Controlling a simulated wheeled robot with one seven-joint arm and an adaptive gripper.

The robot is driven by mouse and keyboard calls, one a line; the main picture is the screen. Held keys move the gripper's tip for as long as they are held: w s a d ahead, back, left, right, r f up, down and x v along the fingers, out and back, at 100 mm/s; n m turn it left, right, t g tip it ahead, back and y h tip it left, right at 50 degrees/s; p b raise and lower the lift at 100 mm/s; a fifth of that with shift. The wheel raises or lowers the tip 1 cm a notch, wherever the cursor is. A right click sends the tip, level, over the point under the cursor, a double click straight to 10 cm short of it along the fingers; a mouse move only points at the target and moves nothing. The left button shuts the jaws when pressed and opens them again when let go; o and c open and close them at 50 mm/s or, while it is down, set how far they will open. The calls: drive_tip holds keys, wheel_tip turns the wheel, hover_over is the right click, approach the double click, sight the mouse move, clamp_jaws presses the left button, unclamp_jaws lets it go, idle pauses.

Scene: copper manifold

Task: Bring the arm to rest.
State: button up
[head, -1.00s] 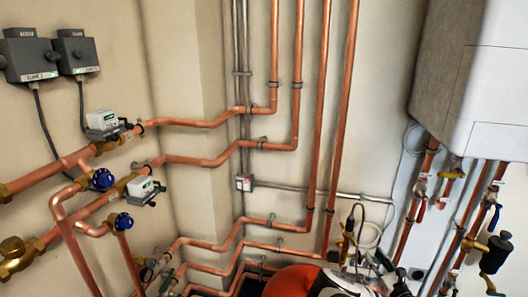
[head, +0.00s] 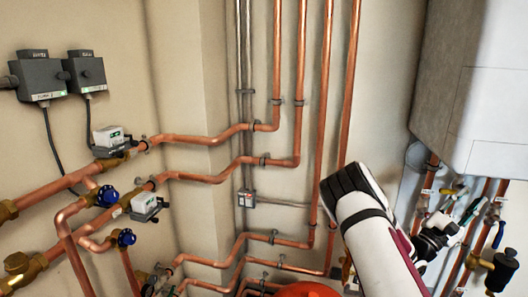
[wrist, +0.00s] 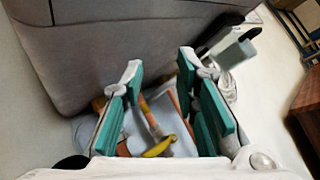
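My arm (head: 375,230), white with black bands, reaches up from the lower right of the head view, bent in front of the copper pipes. My gripper (wrist: 160,66) is open in the wrist view, its two teal-padded fingers apart with nothing held between them. In the head view my gripper is small and partly hidden beside the arm, near the valves under the boiler. Between and beyond the fingers are copper pipes and a yellow valve handle (wrist: 158,148). The yellow handle is beyond the fingers; I cannot tell how far.
A grey-white boiler casing (head: 490,95) hangs at the right; it also looms close above the fingers in the wrist view (wrist: 100,45). Copper pipes (head: 325,110) run up the back wall. Blue-handled valves (head: 107,196) and grey boxes (head: 42,78) are at left. A red rounded object (head: 305,290) is below.

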drive_tip(key=s+a+r+m+g+y+p, duration=0.1)
drive_tip(key=s+a+r+m+g+y, duration=0.2)
drive_tip(key=s+m+g+y, duration=0.5)
drive_tip(key=s+a+r+m+g+y, duration=0.25)
drive_tip(key=s+m+g, duration=0.4)
drive_tip(key=s, duration=0.55)
drive_tip(key=s+a+r+t+y, duration=0.1)
drive_tip(key=s+a+t+y, duration=0.3)
drive_tip(key=a, duration=0.7)
drive_tip(key=s+a+r+t+y+p, duration=0.1)
drive_tip(key=s+a+t+y, duration=0.2)
drive_tip(key=a, duration=0.9)
drive_tip(key=s+a+r+t+y, duration=0.1)
drive_tip(key=s+a+t+y, duration=0.3)
drive_tip(key=a+y, duration=0.3)
drive_tip(key=s+a, duration=0.1)
drive_tip(key=a, duration=0.3)
drive_tip(key=shift+s+a+t+p, duration=0.15)
drive_tip(key=shift+a+t+p, duration=0.1)
drive_tip(key=shift+t+p, duration=0.1)
